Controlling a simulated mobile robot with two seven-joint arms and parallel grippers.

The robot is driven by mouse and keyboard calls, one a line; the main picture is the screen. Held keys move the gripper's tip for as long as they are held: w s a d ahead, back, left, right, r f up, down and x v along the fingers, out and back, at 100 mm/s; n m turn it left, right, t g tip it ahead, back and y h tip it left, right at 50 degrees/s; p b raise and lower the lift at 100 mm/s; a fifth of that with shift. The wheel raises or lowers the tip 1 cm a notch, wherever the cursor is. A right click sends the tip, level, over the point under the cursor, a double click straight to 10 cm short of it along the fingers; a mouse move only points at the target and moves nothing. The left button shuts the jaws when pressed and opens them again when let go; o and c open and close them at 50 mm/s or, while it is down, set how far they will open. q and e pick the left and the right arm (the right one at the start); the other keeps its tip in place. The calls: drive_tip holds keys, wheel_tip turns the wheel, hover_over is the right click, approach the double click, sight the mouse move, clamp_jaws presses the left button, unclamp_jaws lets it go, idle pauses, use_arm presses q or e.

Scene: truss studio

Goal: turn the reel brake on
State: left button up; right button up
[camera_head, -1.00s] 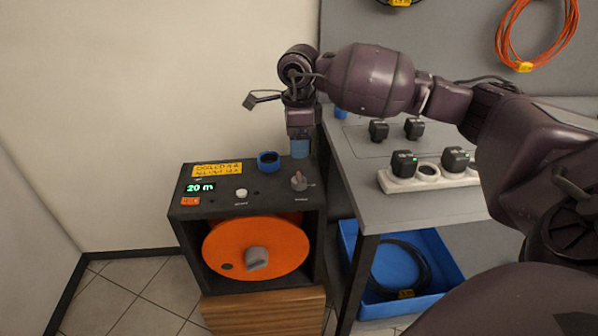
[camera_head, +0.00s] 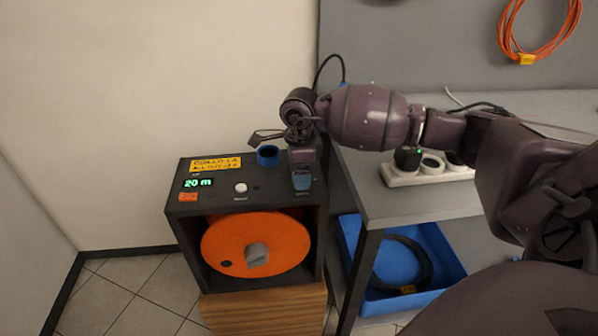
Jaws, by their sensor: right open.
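The reel unit is a dark box (camera_head: 187,239) with an orange reel (camera_head: 222,243) and a grey hub in its open front. Its top panel carries a display reading 20 m (camera_head: 198,183), a white button (camera_head: 240,188) and a blue ring (camera_head: 268,155). My right gripper (camera_head: 302,184) points down over the panel's right side, where the grey-and-red brake knob showed earlier. The gripper now hides that knob. It is open, and I cannot tell whether its fingers are around the knob or above it. My left gripper is not in view.
A grey table (camera_head: 378,203) stands right of the unit, with a white power strip (camera_head: 403,180) holding black plugs. A blue bin (camera_head: 448,268) with a coiled black cable (camera_head: 425,265) sits under it. An orange cable coil (camera_head: 507,38) hangs on the back wall.

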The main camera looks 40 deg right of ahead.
drive_tip(key=c, duration=0.9)
